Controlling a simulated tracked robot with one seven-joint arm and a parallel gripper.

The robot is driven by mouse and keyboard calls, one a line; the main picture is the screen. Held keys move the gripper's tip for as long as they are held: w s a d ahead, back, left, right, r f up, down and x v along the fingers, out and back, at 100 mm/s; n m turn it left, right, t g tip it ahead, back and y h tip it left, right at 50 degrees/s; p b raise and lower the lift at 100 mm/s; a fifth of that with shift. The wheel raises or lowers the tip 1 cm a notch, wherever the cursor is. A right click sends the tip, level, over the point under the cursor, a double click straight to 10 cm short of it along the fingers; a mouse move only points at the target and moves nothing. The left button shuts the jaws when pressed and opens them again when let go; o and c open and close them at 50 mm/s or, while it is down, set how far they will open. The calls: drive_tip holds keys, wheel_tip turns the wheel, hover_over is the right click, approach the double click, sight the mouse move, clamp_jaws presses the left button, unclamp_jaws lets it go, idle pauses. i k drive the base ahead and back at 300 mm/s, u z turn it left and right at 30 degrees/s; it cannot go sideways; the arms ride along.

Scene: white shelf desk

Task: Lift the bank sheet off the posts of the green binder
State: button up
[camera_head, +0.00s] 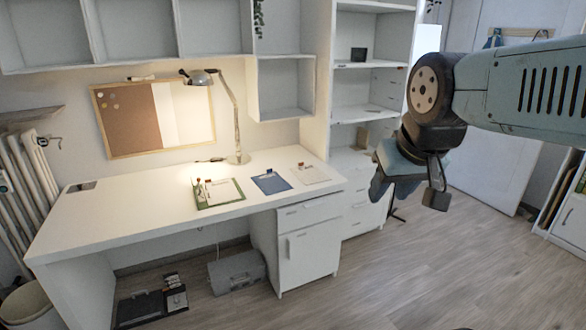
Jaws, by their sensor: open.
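The green binder (239,190) lies flat on the white desk, left of a blue clipboard. Pale paper (222,191) covers most of its inside, and small upright parts stand along its left side. The posts and any print on the paper are too small to make out, so I cannot tell for sure that this paper is the bank sheet. My gripper (409,194) hangs at the right of the view, beyond the right end of the desk and well apart from the binder. It is open, and I see nothing in it.
The blue clipboard (271,182) and a white sheet (311,174) with small items lie on the desk (130,207) right of the binder. A lamp (238,130) stands behind them. The left half of the desk is mostly clear. Drawers (308,250) stand below its right end.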

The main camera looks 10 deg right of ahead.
sight(225, 190)
drive_tip(key=z, duration=0.25)
drive_tip(key=i, duration=1.9)
drive_tip(key=u, duration=0.7)
drive_tip(key=k, duration=0.9)
drive_tip(key=u, duration=0.2)
drive_tip(key=i, duration=0.85)
drive_tip(key=z, duration=0.1)
